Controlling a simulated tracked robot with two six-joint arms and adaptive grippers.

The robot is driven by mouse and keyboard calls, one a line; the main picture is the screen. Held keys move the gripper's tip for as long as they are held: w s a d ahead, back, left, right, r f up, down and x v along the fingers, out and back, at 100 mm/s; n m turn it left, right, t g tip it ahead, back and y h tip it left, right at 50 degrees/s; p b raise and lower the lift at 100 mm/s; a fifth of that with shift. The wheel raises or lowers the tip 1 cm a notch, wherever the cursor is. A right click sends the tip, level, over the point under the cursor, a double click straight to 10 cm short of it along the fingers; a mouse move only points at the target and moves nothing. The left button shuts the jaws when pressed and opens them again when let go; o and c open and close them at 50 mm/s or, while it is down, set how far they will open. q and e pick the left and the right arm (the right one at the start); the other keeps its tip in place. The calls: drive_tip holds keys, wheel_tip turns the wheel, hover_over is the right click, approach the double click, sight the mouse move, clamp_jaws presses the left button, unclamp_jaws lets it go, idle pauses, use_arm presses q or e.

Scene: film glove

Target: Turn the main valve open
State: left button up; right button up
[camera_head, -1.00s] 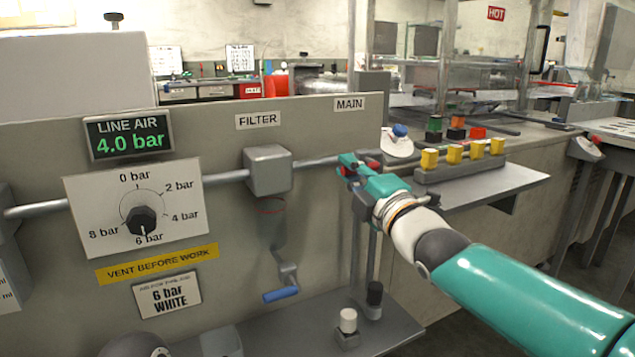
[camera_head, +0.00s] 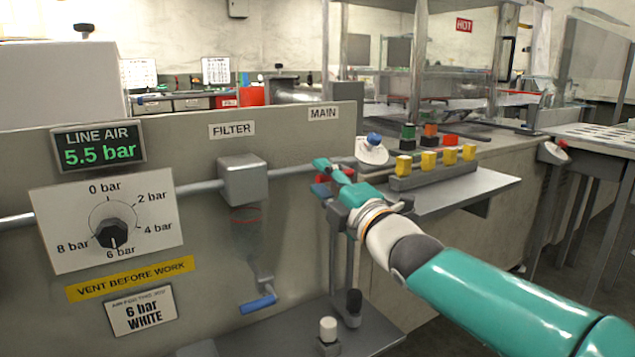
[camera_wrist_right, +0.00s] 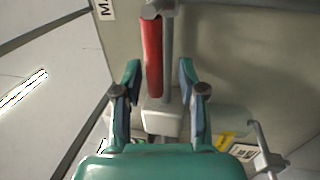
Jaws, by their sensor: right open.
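The main valve's red lever (camera_wrist_right: 152,55) shows in the right wrist view, lying roughly along the grey pipe (camera_wrist_right: 167,60). In the head view the valve is mostly hidden behind my right gripper (camera_head: 322,176), below the MAIN label (camera_head: 323,113); only bits of red show there. My right gripper (camera_wrist_right: 159,66) is open, with one teal finger on each side of the lever and pipe. A gap shows between the fingers and the lever. The line air display (camera_head: 98,147) reads 5.5 bar. My left gripper is not in view.
The filter block (camera_head: 243,180) sits on the pipe left of the valve, with a blue-handled drain (camera_head: 258,304) below. The regulator knob (camera_head: 111,233) points near 6 bar. Yellow blocks in a grey rack (camera_head: 435,175) and a white-based blue button (camera_head: 372,150) stand to the right.

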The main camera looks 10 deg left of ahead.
drive_tip(key=shift+s+d, duration=0.35)
drive_tip(key=shift+s, duration=0.05)
drive_tip(key=v, duration=1.1)
drive_tip(key=shift+f, duration=0.2)
